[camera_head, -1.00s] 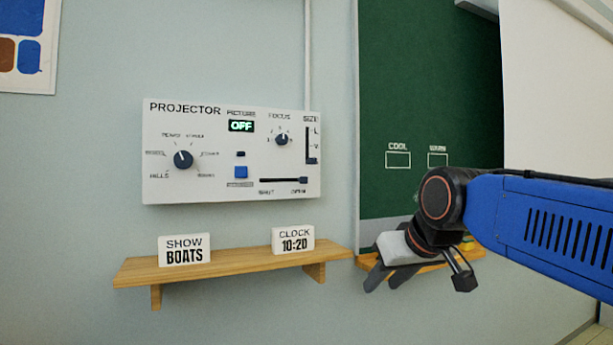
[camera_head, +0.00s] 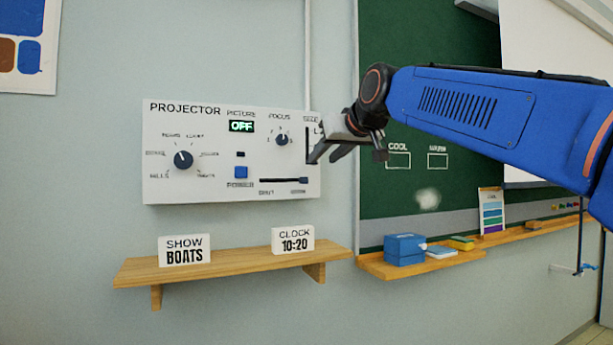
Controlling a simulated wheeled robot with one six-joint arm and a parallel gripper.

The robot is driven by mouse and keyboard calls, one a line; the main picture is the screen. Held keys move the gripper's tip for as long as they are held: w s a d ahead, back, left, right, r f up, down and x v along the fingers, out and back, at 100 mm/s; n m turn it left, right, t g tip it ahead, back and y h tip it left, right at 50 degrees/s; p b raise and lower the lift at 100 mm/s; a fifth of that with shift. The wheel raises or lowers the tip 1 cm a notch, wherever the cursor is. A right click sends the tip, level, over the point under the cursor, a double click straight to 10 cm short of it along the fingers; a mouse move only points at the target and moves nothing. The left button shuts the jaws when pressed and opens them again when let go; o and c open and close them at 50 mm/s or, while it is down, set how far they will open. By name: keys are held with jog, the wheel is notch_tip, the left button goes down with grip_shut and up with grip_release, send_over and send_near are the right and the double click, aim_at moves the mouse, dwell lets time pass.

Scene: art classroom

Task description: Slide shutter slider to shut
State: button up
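The white projector panel (camera_head: 215,187) is on the wall at left. Low on its right part is a horizontal dark slot with a small dark slider knob (camera_head: 303,180) at the right end. The small labels under the slot are blurred; the left one seems to read "shut", the right one "open". My gripper (camera_head: 322,160) is in front of the panel's right edge, a little above and right of the knob, pointing down-left. Its two dark fingertips show a gap and hold nothing that I can see. It does not appear to touch the knob.
The gripper partly covers the vertical size slider (camera_head: 308,140). The focus dial (camera_head: 282,140), blue power button (camera_head: 241,172) and left dial (camera_head: 183,160) are nearby. A wooden shelf (camera_head: 235,264) with two signs is below. A blue box (camera_head: 404,249) stands on the chalkboard ledge.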

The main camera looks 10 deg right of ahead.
aim_at(302, 180)
jog(key=x, duration=1.3)
grip_shut()
